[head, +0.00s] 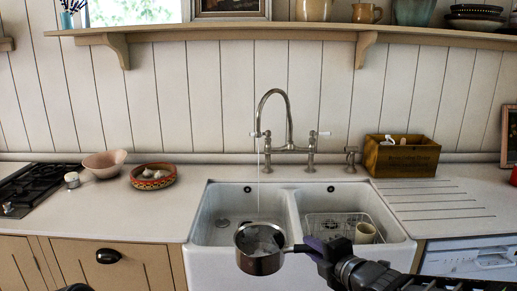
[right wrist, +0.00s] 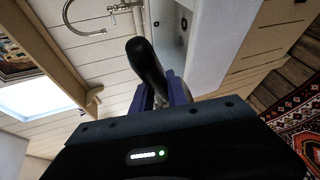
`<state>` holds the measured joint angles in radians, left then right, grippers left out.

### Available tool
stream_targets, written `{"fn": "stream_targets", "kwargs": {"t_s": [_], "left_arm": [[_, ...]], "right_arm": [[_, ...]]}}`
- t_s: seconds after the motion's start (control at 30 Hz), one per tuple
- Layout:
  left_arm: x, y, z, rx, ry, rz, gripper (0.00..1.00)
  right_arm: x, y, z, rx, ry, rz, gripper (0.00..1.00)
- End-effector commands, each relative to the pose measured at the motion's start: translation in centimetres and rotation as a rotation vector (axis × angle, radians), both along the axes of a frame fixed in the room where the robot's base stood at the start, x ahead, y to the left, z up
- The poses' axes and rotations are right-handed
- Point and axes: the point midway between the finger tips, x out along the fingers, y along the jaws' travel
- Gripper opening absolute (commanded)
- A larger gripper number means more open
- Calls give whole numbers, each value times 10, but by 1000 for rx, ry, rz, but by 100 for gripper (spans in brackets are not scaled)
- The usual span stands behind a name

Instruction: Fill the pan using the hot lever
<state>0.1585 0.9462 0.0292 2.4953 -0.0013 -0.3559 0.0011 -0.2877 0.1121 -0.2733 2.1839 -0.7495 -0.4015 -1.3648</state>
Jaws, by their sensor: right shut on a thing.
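A small metal saucepan (head: 262,264) is held level over the front of the left sink basin. My right gripper (head: 314,248) is shut on its dark handle, which also shows in the right wrist view (right wrist: 148,65). A thin stream of water (head: 259,185) falls from the spout of the bridge tap (head: 289,125) towards the pan, and the pan's inside looks pale and shiny. The water level is hard to judge. The tap has a white-tipped left lever (head: 257,134) and right lever (head: 324,133); no hot marking is readable.
The double white sink (head: 205,215) holds a wire rack (head: 325,222) and a cream mug (head: 365,232) in its right basin. A wooden box (head: 402,160) stands right of the tap. A patterned bowl (head: 153,179), pink bowl (head: 104,164) and hob (head: 30,188) are left.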

Motion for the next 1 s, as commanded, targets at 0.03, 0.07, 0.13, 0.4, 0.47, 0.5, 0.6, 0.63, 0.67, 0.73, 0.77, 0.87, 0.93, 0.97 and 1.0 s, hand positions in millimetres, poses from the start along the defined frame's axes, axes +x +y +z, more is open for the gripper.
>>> {"fn": "stream_targets", "kwargs": {"t_s": [0.03, 0.07, 0.13, 0.4, 0.47, 0.5, 0.6, 0.63, 0.67, 0.73, 0.77, 0.87, 0.93, 0.97, 1.0], "left_arm": [[0, 0, 0, 0, 0, 0, 42], [0, 0, 0, 0, 0, 0, 42], [0, 0, 0, 0, 0, 0, 42], [0, 0, 0, 0, 0, 0, 42], [0, 0, 0, 0, 0, 0, 42], [0, 0, 0, 0, 0, 0, 42], [0, 0, 0, 0, 0, 0, 42], [0, 0, 0, 0, 0, 0, 42], [0, 0, 0, 0, 0, 0, 42], [0, 0, 0, 0, 0, 0, 42], [0, 0, 0, 0, 0, 0, 42], [0, 0, 0, 0, 0, 0, 39], [0, 0, 0, 0, 0, 0, 34], [0, 0, 0, 0, 0, 0, 31], [0, 0, 0, 0, 0, 0, 28]], "right_arm": [[1, 1, -10, 3, 3, -23, 0], [3, -1, -17, 3, 3, -44, 0], [4, -6, -33, 0, 2, -95, 0], [-3, -50, -110, -6, 0, -349, 0], [-6, -58, -119, -4, -2, -382, 0], [-8, -61, -123, -4, -3, -398, 0], [-10, -66, -127, -1, -7, -419, 0], [-10, -66, -127, 0, -7, -421, 0], [-10, -67, -127, 0, -6, -421, 0], [-10, -66, -127, 1, -7, -421, 0], [-10, -66, -127, 1, -7, -420, 0], [-9, -66, -127, 1, -7, -420, 0], [-12, -66, -125, 2, -7, -421, 0], [-15, -66, -124, 3, -7, -420, 0], [-20, -66, -121, 3, -7, -420, 0]]}}
